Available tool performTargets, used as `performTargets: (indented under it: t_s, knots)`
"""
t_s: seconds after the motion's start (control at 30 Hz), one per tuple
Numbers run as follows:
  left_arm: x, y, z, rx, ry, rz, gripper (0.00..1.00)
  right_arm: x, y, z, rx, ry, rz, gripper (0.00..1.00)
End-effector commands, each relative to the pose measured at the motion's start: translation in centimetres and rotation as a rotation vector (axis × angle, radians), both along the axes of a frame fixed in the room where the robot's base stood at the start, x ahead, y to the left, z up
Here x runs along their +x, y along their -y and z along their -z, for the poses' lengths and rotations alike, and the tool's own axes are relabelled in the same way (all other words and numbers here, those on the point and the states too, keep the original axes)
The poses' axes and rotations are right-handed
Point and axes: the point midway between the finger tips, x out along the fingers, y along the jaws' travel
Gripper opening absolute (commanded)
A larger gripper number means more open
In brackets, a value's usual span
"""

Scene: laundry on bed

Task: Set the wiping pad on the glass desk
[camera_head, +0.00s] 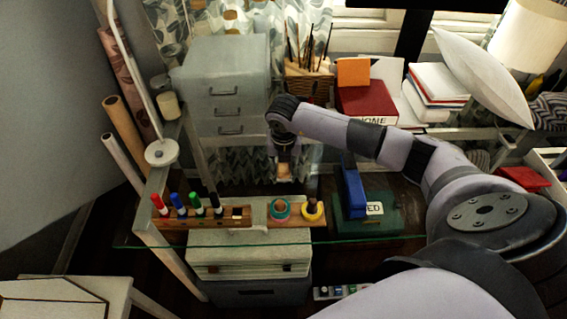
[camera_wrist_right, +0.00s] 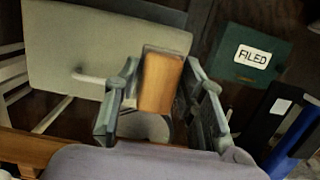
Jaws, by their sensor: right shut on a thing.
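My right gripper (camera_head: 284,172) reaches over the glass desk from the right. In the right wrist view, its two fingers (camera_wrist_right: 160,95) are closed on the sides of a block-like wiping pad (camera_wrist_right: 161,83) with an orange-brown face. In the head view, only a small tan part of the pad (camera_head: 284,171) shows below the gripper. The glass desk (camera_head: 365,240) shows by its thin green front edge. I cannot tell whether the pad touches the glass. My left gripper is not in view.
A wooden tray (camera_head: 236,223) with several markers and two tape rolls lies near the front edge. Grey drawers (camera_head: 225,90) stand at the back left. A green box labelled FILED (camera_head: 385,221) and a blue object (camera_head: 353,190) are to the right. Dark surface shows between.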

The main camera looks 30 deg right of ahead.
Motion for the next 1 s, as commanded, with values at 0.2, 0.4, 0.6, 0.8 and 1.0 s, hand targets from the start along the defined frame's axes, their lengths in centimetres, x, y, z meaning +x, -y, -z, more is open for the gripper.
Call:
performTargets:
  t_s: [0.2,0.4,0.6,0.8,1.0]
  knots:
    - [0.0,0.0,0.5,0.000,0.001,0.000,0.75,0.0,0.0,0.4,0.000,0.000,0.000,0.09]
    - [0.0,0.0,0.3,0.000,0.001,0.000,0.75,0.0,0.0,0.2,0.000,0.000,0.001,0.50]
    - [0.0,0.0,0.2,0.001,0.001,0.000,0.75,0.0,0.0,0.2,-0.001,0.000,0.001,0.57]
    - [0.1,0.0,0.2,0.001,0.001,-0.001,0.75,0.0,0.0,0.1,0.000,0.000,0.001,0.57]
    - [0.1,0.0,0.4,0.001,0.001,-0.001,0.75,-0.1,-0.1,-1.6,0.001,0.003,0.001,0.57]
